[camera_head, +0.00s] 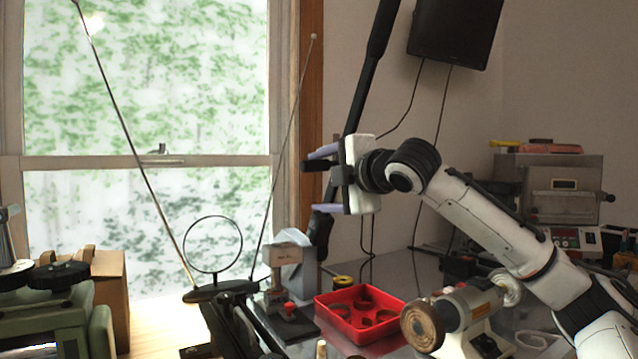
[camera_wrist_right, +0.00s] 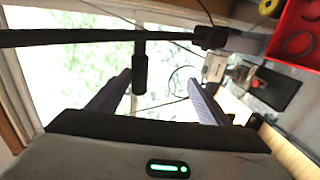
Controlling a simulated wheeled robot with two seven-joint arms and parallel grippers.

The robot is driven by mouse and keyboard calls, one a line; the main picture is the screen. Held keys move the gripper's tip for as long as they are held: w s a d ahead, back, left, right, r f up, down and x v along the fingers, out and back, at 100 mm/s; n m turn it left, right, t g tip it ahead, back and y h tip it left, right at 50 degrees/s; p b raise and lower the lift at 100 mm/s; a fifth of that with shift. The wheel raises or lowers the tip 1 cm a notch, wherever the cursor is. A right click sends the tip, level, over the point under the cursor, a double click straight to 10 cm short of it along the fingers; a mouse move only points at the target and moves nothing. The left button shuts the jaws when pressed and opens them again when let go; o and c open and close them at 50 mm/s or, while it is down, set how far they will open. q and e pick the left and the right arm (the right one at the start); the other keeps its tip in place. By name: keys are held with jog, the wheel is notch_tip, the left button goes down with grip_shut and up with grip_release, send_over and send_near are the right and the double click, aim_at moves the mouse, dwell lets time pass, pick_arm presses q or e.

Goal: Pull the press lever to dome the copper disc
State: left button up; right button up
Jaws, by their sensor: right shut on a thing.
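The long black press lever (camera_head: 372,55) slants down from the top of the head view, past my right gripper. In the right wrist view the lever (camera_wrist_right: 70,38) runs across the top, with a short black grip (camera_wrist_right: 139,72) sticking out between the fingers. My right gripper (camera_head: 325,180) is shut on this lever grip, with its pale violet fingers on either side; it also shows in the wrist view (camera_wrist_right: 158,85). A black end piece (camera_head: 318,228) sits low on the lever, above a grey device. I cannot make out the copper disc. My left gripper is not in view.
A red tray (camera_head: 347,328) with round pieces stands on the bench, right of a small device with a red knob (camera_head: 289,308). A polishing motor (camera_head: 470,308) stands under my right arm. A window is behind.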

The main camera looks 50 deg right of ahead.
aim_at(318, 170)
jog(key=w+r+p, duration=0.1)
jog(key=p, duration=0.1)
jog(key=w+d+r+p, duration=0.1)
jog(key=p, duration=0.1)
jog(key=shift+p, duration=0.4)
grip_shut()
jog(key=w+d+r+p, duration=0.1)
jog(key=w+d+p, duration=0.1)
jog(key=w+p, duration=0.2)
jog(key=w+d+r+p, duration=0.2)
jog(key=w+p, duration=0.2)
jog(key=w, duration=0.5)
jog(key=shift+d, duration=0.35)
jog(key=shift+r, duration=0.1)
jog(key=shift+c, duration=1.8)
grip_release()
jog(key=shift+w+d, duration=0.1)
jog(key=shift+w, duration=0.05)
jog(key=shift+o, duration=1.2)
jog(key=shift+w+d+f, duration=0.3)
jog(key=shift+w+f, duration=0.1)
jog(key=shift+f, duration=0.1)
jog(key=shift+a, duration=0.1)
